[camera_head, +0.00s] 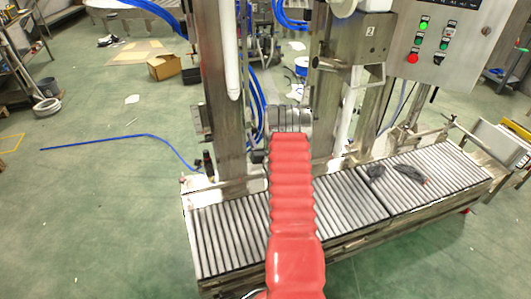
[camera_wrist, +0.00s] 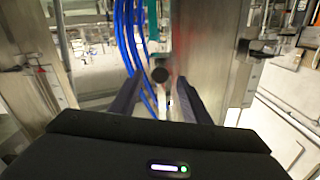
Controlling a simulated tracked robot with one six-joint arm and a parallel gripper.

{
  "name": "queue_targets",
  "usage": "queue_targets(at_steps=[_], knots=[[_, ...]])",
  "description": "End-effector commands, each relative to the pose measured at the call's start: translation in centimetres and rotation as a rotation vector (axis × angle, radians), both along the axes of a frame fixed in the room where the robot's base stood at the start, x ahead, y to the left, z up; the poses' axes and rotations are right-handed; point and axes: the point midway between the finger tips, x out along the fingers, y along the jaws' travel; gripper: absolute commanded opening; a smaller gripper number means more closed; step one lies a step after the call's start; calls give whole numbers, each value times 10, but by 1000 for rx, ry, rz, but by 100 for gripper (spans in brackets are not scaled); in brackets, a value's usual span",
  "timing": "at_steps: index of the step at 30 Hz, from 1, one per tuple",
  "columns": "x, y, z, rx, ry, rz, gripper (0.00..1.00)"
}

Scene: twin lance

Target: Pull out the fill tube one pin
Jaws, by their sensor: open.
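In the wrist view, a small dark round knob (camera_wrist: 160,75), which looks like the pin's end, shows between the fingertips of my gripper (camera_wrist: 160,81). The fingers are apart, one on each side of it, and I see no contact. How far the knob is from the fingertips I cannot tell. In the head view, a white fill tube (camera_head: 232,55) hangs on the left column of the machine. My red-sleeved arm reaches toward the space between the columns and hides the pin there.
A roller conveyor (camera_head: 232,235) runs across the machine's front, with dark scraps (camera_head: 410,173) on its right part. Steel columns (camera_wrist: 216,45) stand close on both sides of my gripper. Blue hoses (camera_wrist: 130,38) hang just behind. A control box (camera_head: 448,45) is at the upper right.

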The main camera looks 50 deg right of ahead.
Motion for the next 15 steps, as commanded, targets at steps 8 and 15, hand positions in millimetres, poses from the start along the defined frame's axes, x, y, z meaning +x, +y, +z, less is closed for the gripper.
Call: queue_targets(at_steps=[8, 15], knots=[[-37, 19, -1, 3, 3, -2, 43], [-70, 37, -2, 3, 3, -2, 43]])
